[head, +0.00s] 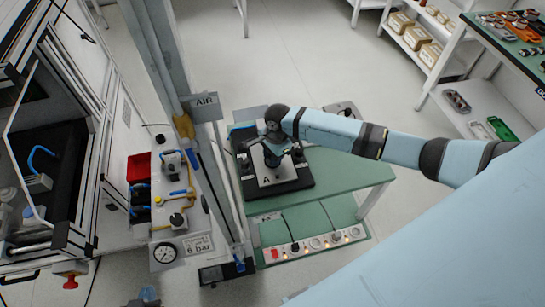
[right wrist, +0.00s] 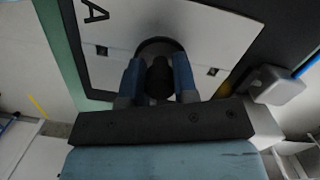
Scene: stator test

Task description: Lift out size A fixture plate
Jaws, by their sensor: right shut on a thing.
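The size A fixture plate (head: 283,173) is a silvery plate marked "A" on a black base (head: 300,183) at the green bench. It also fills the upper part of the right wrist view (right wrist: 225,40). A dark round knob (right wrist: 160,82) stands on the plate. My right gripper (head: 272,154) reaches down over the plate, its two blue fingers closed on either side of the knob in the right wrist view (right wrist: 158,75). I cannot tell whether the plate is clear of the base. A small blue tip at the bottom edge looks like my left gripper (head: 148,295), mostly cut off.
A grey column with an "AIR" sign (head: 206,101) stands close left of the plate. A gauge panel (head: 166,252) and red bin (head: 138,167) are further left. A control strip with lit buttons (head: 315,243) runs along the front. Shelves (head: 430,50) stand at the right.

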